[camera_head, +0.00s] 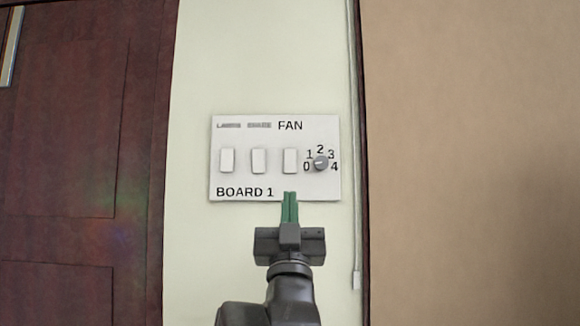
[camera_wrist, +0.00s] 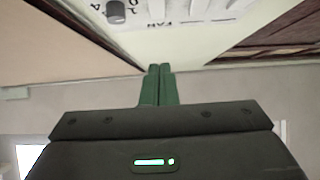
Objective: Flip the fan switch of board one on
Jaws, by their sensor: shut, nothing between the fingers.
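Board one (camera_head: 245,191) is a white panel on a pale wall strip, marked "BOARD 1". It carries three white rocker switches in a row and a round knob (camera_head: 320,163) with numbers 0 to 4. The fan switch (camera_head: 290,161) is the rightmost rocker, under the word "FAN"; I cannot tell which way it is tipped. My gripper (camera_head: 290,195) has green fingers, shut and empty. In the head view its tips appear just below the fan switch, over the board's lower edge. In the wrist view the board (camera_wrist: 195,12) shows upside down at the top, beyond the fingers (camera_wrist: 160,68).
A dark red wooden door (camera_head: 70,150) stands to the left of the wall strip. A dark frame edge and a tan surface (camera_head: 470,160) lie to the right. A thin conduit (camera_head: 354,150) runs down the wall right of the board.

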